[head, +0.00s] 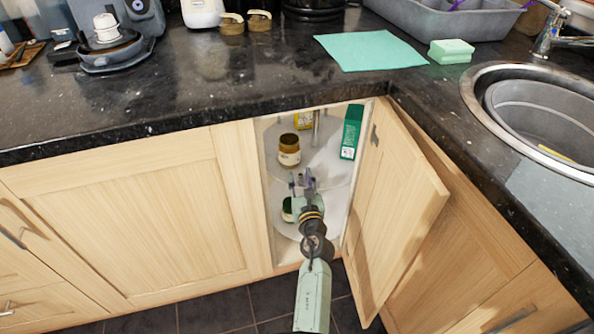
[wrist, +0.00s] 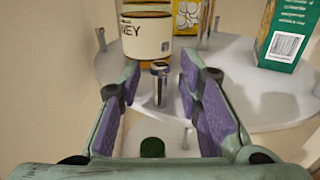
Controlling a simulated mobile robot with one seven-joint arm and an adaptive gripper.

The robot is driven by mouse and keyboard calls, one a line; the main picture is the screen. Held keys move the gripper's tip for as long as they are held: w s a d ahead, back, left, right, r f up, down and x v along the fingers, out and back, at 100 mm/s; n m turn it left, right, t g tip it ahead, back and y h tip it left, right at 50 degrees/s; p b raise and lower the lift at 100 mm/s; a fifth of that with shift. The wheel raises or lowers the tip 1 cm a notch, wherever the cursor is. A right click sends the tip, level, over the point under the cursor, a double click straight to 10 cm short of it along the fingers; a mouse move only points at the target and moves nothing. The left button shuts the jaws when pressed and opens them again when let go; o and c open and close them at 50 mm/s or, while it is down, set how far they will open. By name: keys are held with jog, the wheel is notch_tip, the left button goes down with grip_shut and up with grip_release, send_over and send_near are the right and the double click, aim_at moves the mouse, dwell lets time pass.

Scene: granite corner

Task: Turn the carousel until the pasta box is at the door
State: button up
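The carousel shows in the open corner cabinet, its upper round white shelf (head: 322,165) (wrist: 240,88) bearing a honey jar (head: 289,150) (wrist: 146,35), a yellow box (head: 303,119) (wrist: 187,15) and a green box (head: 351,132) (wrist: 284,32). The green box stands at the right and has a barcode label. I cannot read which box is pasta. A short metal peg (wrist: 160,82) stands at the shelf's near edge. My gripper (head: 304,180) (wrist: 160,86) is open at the doorway, its fingers on either side of the peg with gaps visible.
The cabinet door (head: 400,205) stands open at the right of my arm. A lower shelf (head: 287,229) holds a jar (head: 287,209), partly hidden by my gripper. The dark countertop (head: 200,95) overhangs the opening. A metal centre post (head: 317,128) rises from the upper shelf.

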jog(key=shift+w+a, duration=0.1)
jog(key=shift+w, duration=0.3)
jog(key=shift+s+r, duration=0.1)
jog(key=shift+c, duration=0.4)
grip_shut()
